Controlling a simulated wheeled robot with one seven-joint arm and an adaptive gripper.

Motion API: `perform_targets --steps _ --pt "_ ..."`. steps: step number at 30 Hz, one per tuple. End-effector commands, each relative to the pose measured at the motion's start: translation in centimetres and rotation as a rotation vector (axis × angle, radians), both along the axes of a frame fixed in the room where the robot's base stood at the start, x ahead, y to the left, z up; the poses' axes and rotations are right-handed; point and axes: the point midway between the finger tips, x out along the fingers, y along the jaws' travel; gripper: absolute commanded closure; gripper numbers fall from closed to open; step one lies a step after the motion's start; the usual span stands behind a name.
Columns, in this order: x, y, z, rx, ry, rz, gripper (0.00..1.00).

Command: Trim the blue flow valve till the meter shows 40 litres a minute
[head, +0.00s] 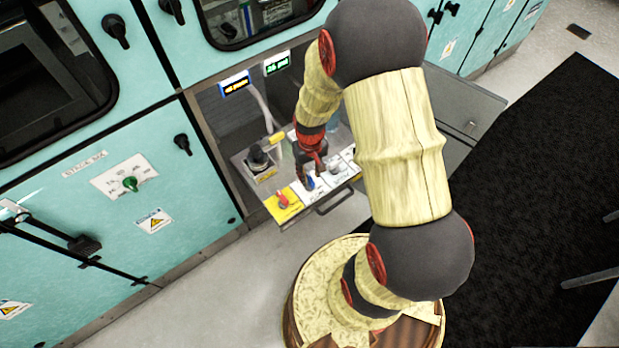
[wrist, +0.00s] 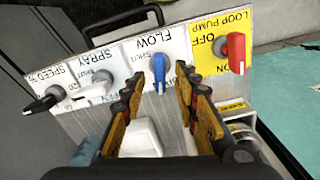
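The blue flow valve handle (wrist: 159,80) sits on the white FLOW plate (wrist: 146,50) in the wrist view and points down towards the panel's near edge. In the head view the blue handle (head: 310,183) shows just below my gripper. My gripper (wrist: 158,76) has its two fingers apart, one on each side of the blue handle, with visible gaps. I cannot tell how near the tips are in depth. Two small lit displays stand behind the panel, a blue one (head: 235,84) with yellow figures and a green-lit one (head: 277,63). Their figures are too small to read surely.
The red LOOP PUMP switch (wrist: 236,52) on its yellow plate is right of the valve. A white SPRAY handle (wrist: 90,92) and a black SPEED handle (wrist: 41,104) are to its left. A pull handle (head: 333,202) crosses the tray front in the head view.

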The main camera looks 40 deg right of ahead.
Motion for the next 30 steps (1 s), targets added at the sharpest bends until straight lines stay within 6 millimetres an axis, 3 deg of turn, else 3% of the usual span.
perform_targets --steps 4,14,30 --pt "-0.1 0.0 -1.5 0.0 0.002 0.0 0.7" --pt "0.0 0.0 -1.8 0.0 0.0 0.0 0.7" --pt "0.0 0.0 -1.8 0.0 0.0 0.0 0.99"
